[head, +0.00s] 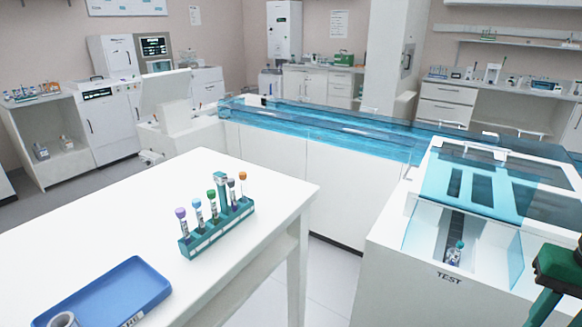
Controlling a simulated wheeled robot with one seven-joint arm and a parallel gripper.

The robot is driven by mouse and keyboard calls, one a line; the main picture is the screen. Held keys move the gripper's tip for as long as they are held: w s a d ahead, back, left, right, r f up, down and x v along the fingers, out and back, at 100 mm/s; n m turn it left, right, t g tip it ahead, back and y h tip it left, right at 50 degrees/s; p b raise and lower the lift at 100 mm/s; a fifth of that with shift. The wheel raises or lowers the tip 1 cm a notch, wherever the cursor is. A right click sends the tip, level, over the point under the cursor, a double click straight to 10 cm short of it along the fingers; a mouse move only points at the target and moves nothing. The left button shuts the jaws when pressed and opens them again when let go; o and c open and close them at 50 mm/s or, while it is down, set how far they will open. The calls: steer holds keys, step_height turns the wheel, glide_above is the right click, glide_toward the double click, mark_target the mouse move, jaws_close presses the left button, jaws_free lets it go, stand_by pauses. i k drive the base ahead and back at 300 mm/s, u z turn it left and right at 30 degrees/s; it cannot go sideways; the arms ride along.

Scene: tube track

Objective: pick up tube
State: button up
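A teal rack (215,233) stands on the white table (120,215) and holds several upright capped tubes. From left to right these are a purple-capped tube (183,226), a blue-capped tube (198,214), a green-capped tube (213,208), a dark-capped tube (232,195) and an orange-capped tube (243,186). Another tube (454,255) with a greenish cap stands in the track opening above the TEST label. A green and black part (557,285), cut off by the right edge, may be my gripper. Its fingertips cannot be made out, and it is apart from the tubes.
A blue tray (112,290) with a roll of tape (62,320) lies at the table's front left. The white track machine (385,250) with clear blue covers (330,128) fills the right and middle. A floor gap separates table and machine. The table around the rack is clear.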

mark_target(242, 176)
steer(key=u, duration=0.05)
steer(key=i, duration=1.1)
steer(key=u, duration=0.25)
